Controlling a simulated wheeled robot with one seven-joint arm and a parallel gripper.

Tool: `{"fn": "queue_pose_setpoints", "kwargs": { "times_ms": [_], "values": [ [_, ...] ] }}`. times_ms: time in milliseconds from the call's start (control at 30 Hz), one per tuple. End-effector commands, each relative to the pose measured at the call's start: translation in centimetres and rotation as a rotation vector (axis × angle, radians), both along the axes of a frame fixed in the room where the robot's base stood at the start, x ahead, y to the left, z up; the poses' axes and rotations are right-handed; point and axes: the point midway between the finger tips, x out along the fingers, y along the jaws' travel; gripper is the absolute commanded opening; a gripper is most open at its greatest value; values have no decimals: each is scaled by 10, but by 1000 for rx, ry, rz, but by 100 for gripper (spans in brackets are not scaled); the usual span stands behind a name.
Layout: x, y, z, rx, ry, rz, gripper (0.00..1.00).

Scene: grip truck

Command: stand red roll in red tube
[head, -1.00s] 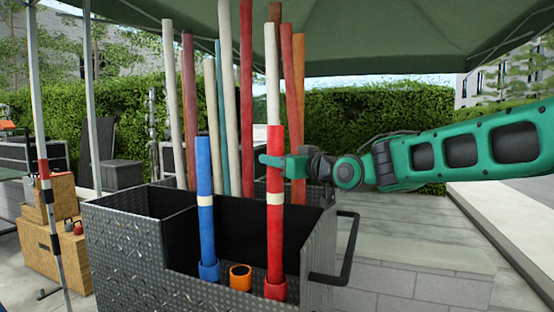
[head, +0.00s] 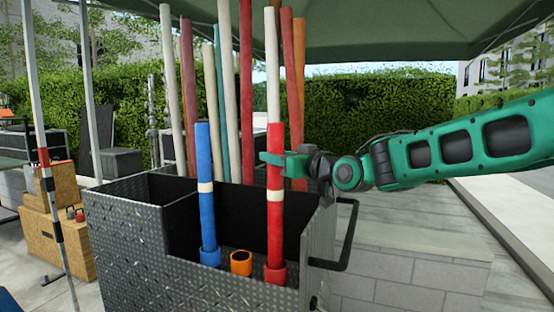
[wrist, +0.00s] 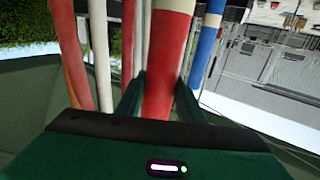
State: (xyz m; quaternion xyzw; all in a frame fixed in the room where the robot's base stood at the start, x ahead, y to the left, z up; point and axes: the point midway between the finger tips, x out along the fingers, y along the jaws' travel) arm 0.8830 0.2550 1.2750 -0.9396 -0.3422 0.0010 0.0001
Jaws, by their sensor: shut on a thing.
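The red roll (head: 275,236), with a white band, stands upright with its lower end in the short red tube (head: 275,275) at the front right of the metal cart. How deep it sits inside is hidden by the tube wall. My gripper (head: 274,158) is shut on the roll's upper part, above the band. In the wrist view my gripper (wrist: 160,100) has its fingers on either side of the red roll (wrist: 166,68).
The grey diamond-plate cart (head: 140,250) also holds a blue roll (head: 207,225) in a blue tube (head: 209,258) and an empty orange tube (head: 241,262). Several tall rolls stand behind. A black handle (head: 347,235) juts from the cart's right side.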

Motion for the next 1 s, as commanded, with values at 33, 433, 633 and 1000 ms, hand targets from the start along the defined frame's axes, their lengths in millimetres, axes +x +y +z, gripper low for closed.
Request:
{"fn": "queue_pose_setpoints", "kwargs": {
  "times_ms": [33,433,633,1000],
  "values": [
    [0,0,1,1,-2,0,0],
    [0,0,0,1,-2,0,0],
    [0,0,-4,0,-1,0,0],
    [0,0,-6,1,-1,0,44]
  ]
}}
